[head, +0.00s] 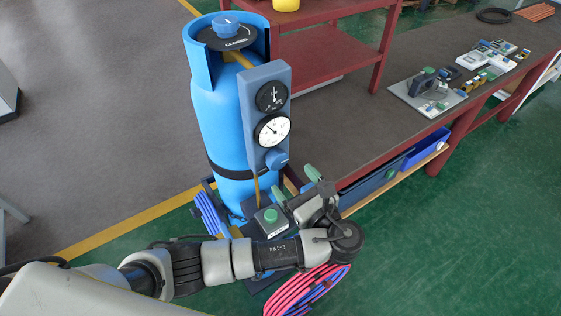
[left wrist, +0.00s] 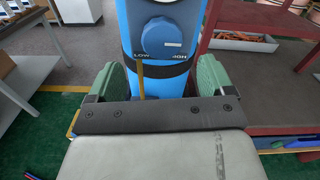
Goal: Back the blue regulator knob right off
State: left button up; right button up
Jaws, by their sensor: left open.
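The blue regulator knob (head: 277,159) sits at the foot of the blue-grey gauge panel (head: 254,118), on the front of the blue gas cylinder (head: 218,120). In the left wrist view the knob (left wrist: 162,38) faces me, with a pale mark on its face and LOW lettered below left. My left gripper (head: 295,184) is open and empty, its green-padded fingers below the knob in the head view. In the left wrist view the fingers (left wrist: 160,84) stand apart, left and right of the knob's line, with the knob beyond them. No contact shows. My right gripper is not in view.
A blue top valve (head: 226,26) carries a CLOSED label. A black gauge (head: 271,97) and a white gauge (head: 272,130) sit above the knob. A box with a green button (head: 270,215) and coiled pink hoses (head: 305,290) are low down. A red-framed bench (head: 345,150) stands right.

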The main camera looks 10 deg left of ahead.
aim_at(280, 164)
pick_arm(q)
jog(key=p+x, duration=0.1)
jog(key=x, duration=0.3)
jog(key=shift+w+a, duration=0.15)
jog(key=shift+w, duration=0.25)
jog(key=shift+w+a+p, duration=0.2)
jog(key=shift+p, duration=0.1)
jog(key=shift+w+a, duration=0.1)
jog(key=shift+a, duration=0.05)
jog(key=shift+c, duration=0.7)
jog(key=c, duration=0.8)
jog(key=shift+f, duration=0.1)
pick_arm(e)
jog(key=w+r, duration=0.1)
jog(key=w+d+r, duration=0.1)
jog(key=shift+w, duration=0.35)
pick_arm(q)
jog(key=shift+n, duration=0.3)
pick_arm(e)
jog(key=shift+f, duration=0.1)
